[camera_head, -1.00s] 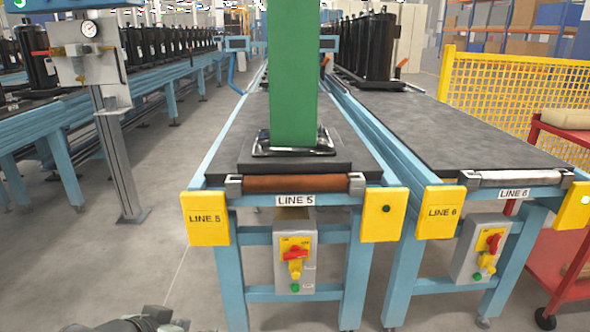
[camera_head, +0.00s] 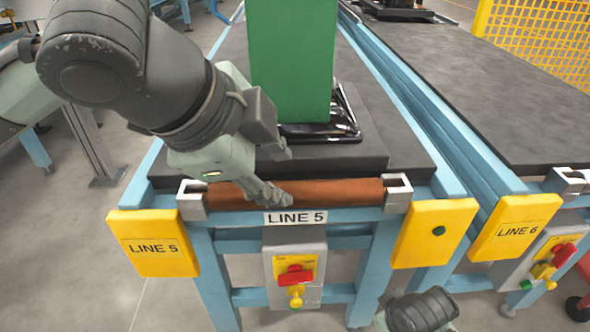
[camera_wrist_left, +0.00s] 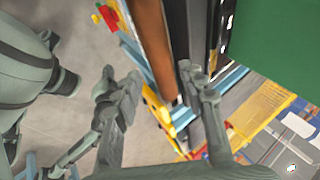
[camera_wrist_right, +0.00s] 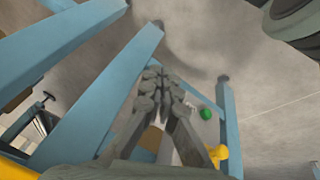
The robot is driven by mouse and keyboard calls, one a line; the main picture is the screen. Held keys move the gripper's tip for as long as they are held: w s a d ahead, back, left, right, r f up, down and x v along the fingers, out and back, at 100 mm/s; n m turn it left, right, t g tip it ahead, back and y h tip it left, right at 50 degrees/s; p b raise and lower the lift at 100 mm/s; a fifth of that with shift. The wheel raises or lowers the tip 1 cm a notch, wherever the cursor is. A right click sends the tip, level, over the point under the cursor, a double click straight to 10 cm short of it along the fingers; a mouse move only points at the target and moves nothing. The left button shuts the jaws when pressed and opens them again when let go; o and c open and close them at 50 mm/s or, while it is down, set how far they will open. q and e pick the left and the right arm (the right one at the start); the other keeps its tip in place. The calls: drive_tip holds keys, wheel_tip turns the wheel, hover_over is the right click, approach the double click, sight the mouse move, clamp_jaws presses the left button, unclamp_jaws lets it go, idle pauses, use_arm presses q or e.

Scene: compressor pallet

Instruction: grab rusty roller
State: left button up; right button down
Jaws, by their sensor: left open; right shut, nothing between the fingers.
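The rusty roller (camera_head: 335,192) is an orange-brown cylinder lying across the front end of the Line 5 conveyor, between two grey metal brackets. My left gripper (camera_head: 280,174) is open at the roller's left part, with one finger in front of it and one behind. In the left wrist view the roller (camera_wrist_left: 154,45) runs up between the spread fingers (camera_wrist_left: 160,75); I cannot tell whether they touch it. My right gripper (camera_wrist_right: 162,80) is shut and empty, low in front of the conveyor frame. In the head view only part of my right arm shows at the bottom.
A green block (camera_head: 292,60) in a black tray stands on a dark slab (camera_head: 340,155) just behind the roller. Yellow end plates (camera_head: 435,233) flank the conveyor. A switch box (camera_head: 295,275) hangs below. Line 6 (camera_head: 480,90) runs alongside on the right.

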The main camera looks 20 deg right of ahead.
sight(294, 190)
use_arm(q)
drive_tip(key=x, duration=0.3)
drive_tip(key=shift+s+a, duration=0.1)
drive_tip(key=shift+s, duration=0.05)
drive_tip(key=b+x, duration=0.1)
drive_tip(key=x, duration=0.3)
drive_tip(key=shift+a+f, duration=0.1)
drive_tip(key=shift+f, duration=0.2)
drive_tip(key=shift+w+f, duration=0.1)
drive_tip(key=shift+w, duration=0.15)
clamp_jaws()
use_arm(e)
drive_tip(key=shift+v, duration=1.25)
